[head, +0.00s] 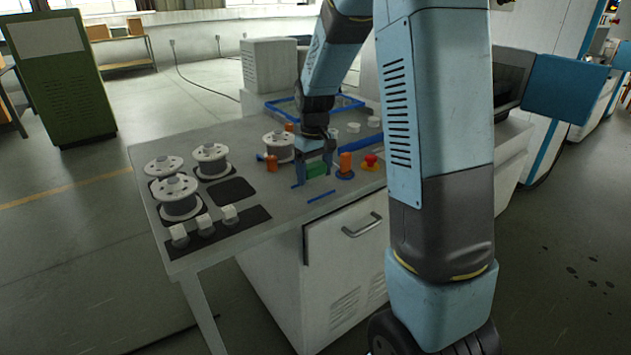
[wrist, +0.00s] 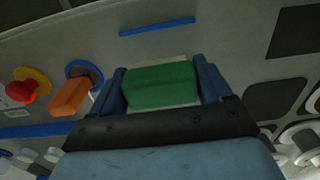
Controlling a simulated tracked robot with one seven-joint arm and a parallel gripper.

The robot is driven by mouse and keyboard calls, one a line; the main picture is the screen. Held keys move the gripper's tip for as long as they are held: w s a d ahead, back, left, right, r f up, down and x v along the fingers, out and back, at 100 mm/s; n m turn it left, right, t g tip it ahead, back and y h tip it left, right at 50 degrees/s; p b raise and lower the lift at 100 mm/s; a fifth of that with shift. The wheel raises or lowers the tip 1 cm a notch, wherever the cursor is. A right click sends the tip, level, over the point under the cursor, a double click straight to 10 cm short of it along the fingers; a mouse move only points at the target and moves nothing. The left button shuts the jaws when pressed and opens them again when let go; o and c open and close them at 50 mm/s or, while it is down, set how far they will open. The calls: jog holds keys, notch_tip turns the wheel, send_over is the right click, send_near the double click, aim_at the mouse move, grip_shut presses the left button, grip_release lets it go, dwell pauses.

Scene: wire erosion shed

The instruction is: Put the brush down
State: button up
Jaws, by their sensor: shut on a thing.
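The brush appears as a green block (head: 317,169) between the fingers of my gripper (head: 315,171), above the front part of the grey worktop (head: 262,207). In the wrist view the brush (wrist: 160,85) fills the space between the two blue fingers of my gripper (wrist: 163,87), with a pale edge showing around it. My gripper is shut on it and points down. I cannot tell whether the underside of the brush touches the worktop.
A blue strip (head: 321,195) lies just in front of the gripper. An orange block (head: 345,161) and a red knob (head: 370,159) are close on its right. Wire spools (head: 180,198) and white blocks (head: 204,222) stand left. An empty dark pad (head: 231,190) lies between.

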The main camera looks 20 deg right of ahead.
aim_at(313, 190)
jog(key=shift+w+a+f, duration=0.1)
jog(key=shift+w+f, duration=0.05)
jog(key=shift+f, duration=0.1)
notch_tip(313, 190, down, 3)
jog(key=shift+w+a+f, duration=0.1)
jog(key=shift+f, duration=0.05)
jog(key=shift+f, duration=0.25)
